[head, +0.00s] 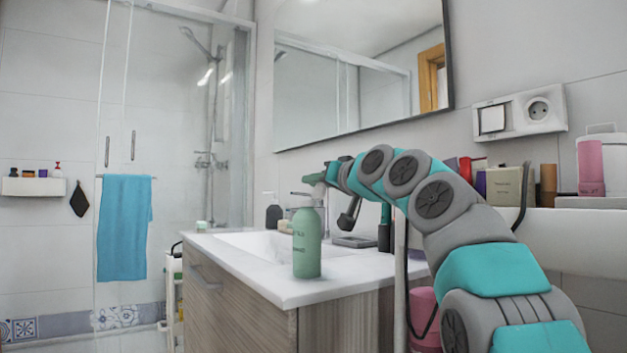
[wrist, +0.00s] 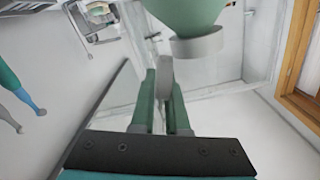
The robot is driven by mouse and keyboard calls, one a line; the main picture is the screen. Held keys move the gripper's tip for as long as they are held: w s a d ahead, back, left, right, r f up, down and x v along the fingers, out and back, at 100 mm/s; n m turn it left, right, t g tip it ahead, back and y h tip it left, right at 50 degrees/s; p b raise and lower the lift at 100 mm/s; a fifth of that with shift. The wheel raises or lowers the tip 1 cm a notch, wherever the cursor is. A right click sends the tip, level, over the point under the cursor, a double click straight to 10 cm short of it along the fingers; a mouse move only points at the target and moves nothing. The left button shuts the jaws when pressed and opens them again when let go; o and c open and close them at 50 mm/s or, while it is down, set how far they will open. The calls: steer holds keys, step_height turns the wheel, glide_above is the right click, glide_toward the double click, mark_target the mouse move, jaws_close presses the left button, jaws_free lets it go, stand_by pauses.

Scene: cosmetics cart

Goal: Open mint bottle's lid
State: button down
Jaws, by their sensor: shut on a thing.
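The mint bottle (head: 307,243) stands upright near the front edge of the white washbasin counter. Its grey lid (head: 300,195) is a pump-like top with a spout. In the wrist view the bottle (wrist: 190,12) enters from the top edge, with its grey collar (wrist: 198,48) below it. My gripper (head: 316,178) reaches in from the right at the height of the lid. In the wrist view its green fingers (wrist: 163,80) are shut on a thin grey part of the lid beside the collar. The exact contact is small and partly hidden in the head view.
A dark bottle (head: 273,214) stands behind the mint bottle by the basin. A grey dish (head: 357,241) lies on the counter to the right. A shelf (head: 560,225) at the right carries several cosmetics. The counter's front left (head: 240,268) is clear.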

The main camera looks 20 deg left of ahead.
stand_by(0.4)
steer(key=c, duration=1)
jaws_free()
steer(key=shift+c, duration=0.2)
steer(key=b+v, duration=0.2)
steer(key=v, duration=0.5)
steer(key=shift+s+d, duration=0.25)
